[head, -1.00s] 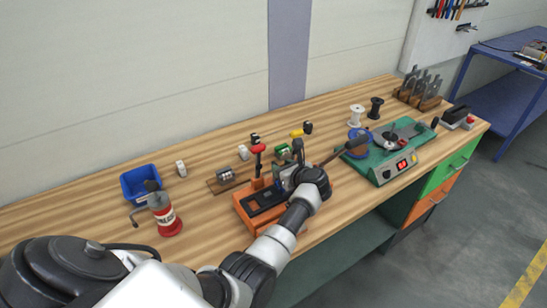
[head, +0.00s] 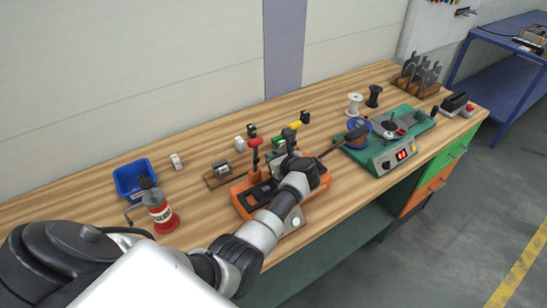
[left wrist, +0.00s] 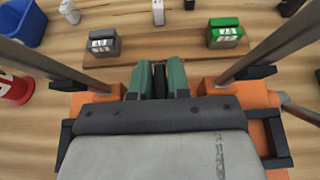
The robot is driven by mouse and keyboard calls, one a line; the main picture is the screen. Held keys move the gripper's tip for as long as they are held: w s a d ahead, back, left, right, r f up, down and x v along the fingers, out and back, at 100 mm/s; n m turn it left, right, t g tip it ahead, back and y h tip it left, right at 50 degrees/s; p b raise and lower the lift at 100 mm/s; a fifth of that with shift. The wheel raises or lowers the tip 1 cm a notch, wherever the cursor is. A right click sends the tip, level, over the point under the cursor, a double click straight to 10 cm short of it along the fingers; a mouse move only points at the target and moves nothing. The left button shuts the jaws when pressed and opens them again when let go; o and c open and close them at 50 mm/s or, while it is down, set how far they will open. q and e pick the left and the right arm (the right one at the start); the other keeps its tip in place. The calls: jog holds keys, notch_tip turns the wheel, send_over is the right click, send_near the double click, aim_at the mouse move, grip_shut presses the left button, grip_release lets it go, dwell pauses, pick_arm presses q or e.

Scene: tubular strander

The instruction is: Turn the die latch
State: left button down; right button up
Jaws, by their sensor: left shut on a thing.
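An orange fixture (head: 240,208) stands on the bench, with a red-knobbed lever (head: 254,143) at its left. My left gripper (head: 284,164) is over the right part of this fixture. In the left wrist view, the fingers of my left gripper (left wrist: 160,82) are close together, shut on a narrow dark part (left wrist: 160,80) that looks like the die latch. The orange body (left wrist: 95,104) shows on both sides of the gripper. My wrist and hand hide most of the latch and the fixture's right half. My right gripper is not in view.
A grey die (left wrist: 103,44) and a green die (left wrist: 224,34) sit on a wooden board behind the fixture. A green machine (head: 385,155) stands right. Steel bars (left wrist: 262,38) flank the hand.

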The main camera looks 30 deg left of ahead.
pick_arm(q)
jog(key=shift+d+f+m+t+h+b, duration=0.15)
jog(key=shift+m+t+h+b, duration=0.25)
jog(key=shift+m+t+b, duration=0.15)
jog(key=shift+r+m+t+h+p, duration=0.25)
jog(key=shift+m+t+h+p, duration=0.1)
jog(key=shift+m+t, duration=0.2)
jog(key=shift+f+m+t+p, duration=0.1)
jog(key=shift+m+t+p, duration=0.2)
jog(key=shift+m+t, duration=0.25)
jog(key=c, duration=1.2)
grip_release()
jog(key=shift+o, duration=0.2)
jog(key=shift+h, duration=0.25)
